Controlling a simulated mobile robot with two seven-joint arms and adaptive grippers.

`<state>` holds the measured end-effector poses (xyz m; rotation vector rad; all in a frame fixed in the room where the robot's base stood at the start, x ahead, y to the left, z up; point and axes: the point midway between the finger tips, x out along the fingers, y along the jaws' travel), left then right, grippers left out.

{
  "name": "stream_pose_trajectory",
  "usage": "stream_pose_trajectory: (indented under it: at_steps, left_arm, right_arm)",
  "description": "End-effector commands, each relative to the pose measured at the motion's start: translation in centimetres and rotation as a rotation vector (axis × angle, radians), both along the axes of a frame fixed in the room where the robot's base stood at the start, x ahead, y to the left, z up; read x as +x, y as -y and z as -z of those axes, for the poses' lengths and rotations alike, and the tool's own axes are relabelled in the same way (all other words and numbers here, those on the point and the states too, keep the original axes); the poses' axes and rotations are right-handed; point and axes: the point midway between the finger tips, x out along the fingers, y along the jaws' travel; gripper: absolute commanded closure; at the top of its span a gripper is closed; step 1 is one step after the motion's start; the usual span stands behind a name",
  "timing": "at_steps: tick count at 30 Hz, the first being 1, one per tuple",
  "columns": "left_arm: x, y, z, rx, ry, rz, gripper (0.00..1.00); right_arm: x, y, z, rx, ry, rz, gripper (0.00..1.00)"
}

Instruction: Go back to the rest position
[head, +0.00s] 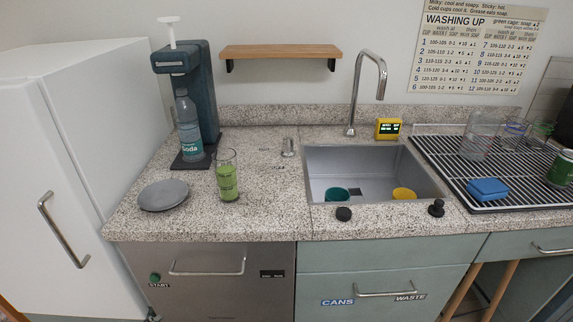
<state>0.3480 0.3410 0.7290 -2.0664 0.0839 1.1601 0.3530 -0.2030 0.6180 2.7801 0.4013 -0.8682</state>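Neither of my grippers nor my arms shows in the head view. The counter (262,215) in front of me carries a soda machine (201,95) with a soda bottle (188,125) at its front. A glass with green contents (228,180) stands on the counter to the right of the bottle. A grey plate (163,195) lies left of the glass. In the steel sink (365,165) are a teal cup (336,194) and a yellow cup (403,193).
A white fridge (75,150) stands at the left. A drying rack (460,165) at the right holds clear glasses, a blue sponge (488,189) and a green can (560,168). A tall faucet (368,85) rises behind the sink. Drawers and the dishwasher (215,280) are shut.

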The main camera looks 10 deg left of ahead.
Motion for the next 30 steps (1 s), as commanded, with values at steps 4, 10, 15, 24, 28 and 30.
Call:
stream_pose_trajectory:
  at_steps: [4,10,15,24,28,30]
  left_arm:
    - [0.6,2.0,1.9,-0.076,0.03,0.021,0.37]
    - [1.3,5.4,4.8,-0.214,0.089,0.045,0.37]
    - [1.4,9.5,8.0,-0.399,0.163,0.056,0.37]
    - [0.5,13.6,10.7,-0.641,0.274,0.032,0.37]
    - [0.4,13.9,10.9,-0.666,0.288,0.027,0.37]
    - [0.4,13.9,10.9,-0.668,0.29,0.027,0.37]
  right_arm:
    - [0.0,0.0,-0.1,0.0,0.001,0.0,0.6]
    - [0.1,0.0,-0.2,0.001,0.002,0.0,0.6]
    - [0.1,0.0,-0.3,0.002,0.003,0.0,0.6]
    - [0.0,0.0,-0.3,0.002,-0.001,0.0,0.6]
    - [0.0,0.0,-0.2,0.003,-0.002,0.001,0.6]
    - [0.0,0.0,-0.2,0.003,-0.002,0.001,0.6]
